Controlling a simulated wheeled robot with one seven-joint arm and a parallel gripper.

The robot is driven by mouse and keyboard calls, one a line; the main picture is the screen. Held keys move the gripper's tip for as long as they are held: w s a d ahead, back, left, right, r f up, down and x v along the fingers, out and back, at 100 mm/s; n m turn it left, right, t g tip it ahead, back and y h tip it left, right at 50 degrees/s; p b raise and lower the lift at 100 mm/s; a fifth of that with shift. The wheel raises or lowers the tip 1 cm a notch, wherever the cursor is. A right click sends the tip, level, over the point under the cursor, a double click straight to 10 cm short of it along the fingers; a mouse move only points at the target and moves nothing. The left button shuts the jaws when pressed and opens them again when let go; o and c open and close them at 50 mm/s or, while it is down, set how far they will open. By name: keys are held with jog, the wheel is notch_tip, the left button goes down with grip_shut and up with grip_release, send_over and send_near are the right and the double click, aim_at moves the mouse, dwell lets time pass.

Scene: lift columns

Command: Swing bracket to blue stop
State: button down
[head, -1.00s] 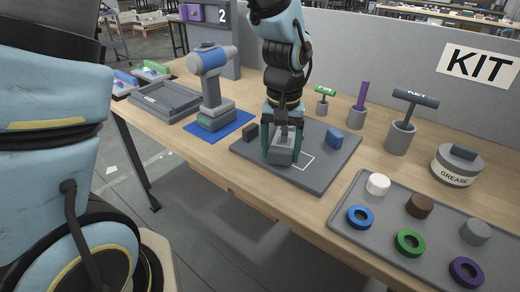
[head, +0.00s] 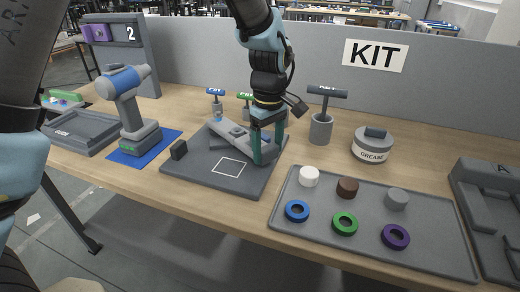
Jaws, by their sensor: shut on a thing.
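The grey bracket (head: 233,131) lies on the dark grey board (head: 203,180), reaching from the board's back part toward its right side. My gripper (head: 268,153) is shut on the bracket's right end, its teal fingers on either side. The blue stop (head: 265,138) is mostly hidden behind the bracket end and fingers; a small blue patch shows there. I cannot tell whether bracket and stop touch. A white square outline (head: 229,167) on the board is uncovered.
A drill (head: 130,105) stands on a blue mat at left, beside a grey tray (head: 82,132). Several T-handled tools, including a black one (head: 321,120), stand behind the board. A grease tin (head: 372,146) and a tray of rings and caps (head: 440,225) are at right.

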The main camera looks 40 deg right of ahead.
jog(key=shift+d+r, duration=0.1)
jog(key=shift+d, duration=0.15)
grip_release()
dwell(0.3)
notch_tip(320, 180, up, 11)
jog(key=b, duration=0.2)
jog(key=shift+f, duration=0.2)
dwell(0.6)
jog(key=w+a+f, duration=0.2)
jog(key=w+a, duration=0.6)
jog(key=a, duration=0.3)
jog(key=w+a+f, duration=0.2)
jog(key=w+a, duration=0.5)
jog(key=a, duration=0.3)
jog(key=s+a+f, duration=0.1)
jog(key=a+f, duration=0.1)
jog(key=a, duration=1)
jog(key=s+a+f+m+t, duration=0.1)
jog(key=a+f, duration=0.1)
jog(key=a, duration=1)
jog(key=shift+t, duration=0.3)
